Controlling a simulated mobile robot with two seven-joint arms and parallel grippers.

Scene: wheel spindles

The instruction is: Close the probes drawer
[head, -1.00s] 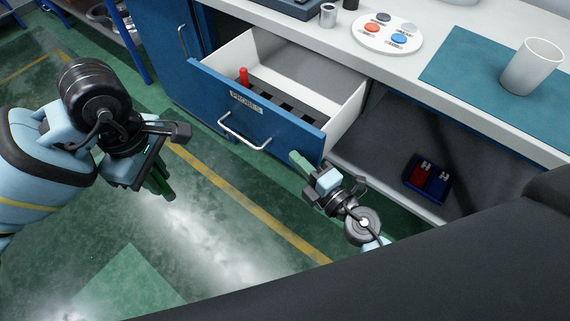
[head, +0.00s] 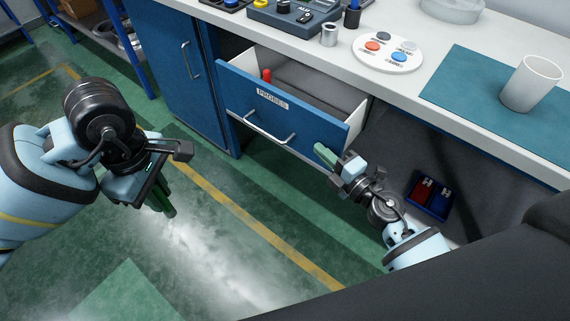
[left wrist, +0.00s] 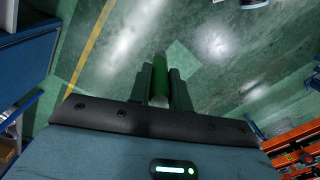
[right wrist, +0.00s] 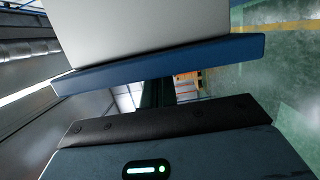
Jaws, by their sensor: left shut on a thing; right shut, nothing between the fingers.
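The probes drawer (head: 282,102) is blue-fronted, labelled PROBES, with a metal bar handle (head: 270,130). It stands partly open under the bench, with its white inside and a red upright item (head: 267,76) showing. My right gripper (head: 326,155) is shut and empty at the lower right corner of the drawer front. In the right wrist view the blue panel (right wrist: 160,62) lies close across the fingers; contact is hard to tell. My left gripper (head: 162,202) is shut on a green cylinder (left wrist: 160,78), held over the open floor, away from the drawer.
A blue cabinet door (head: 185,75) is left of the drawer. The bench top holds a round plate of coloured discs (head: 387,53), a metal cup (head: 329,36), a teal mat (head: 480,95) and a white cup (head: 531,84). A red-and-blue box (head: 430,194) sits on the open shelf below.

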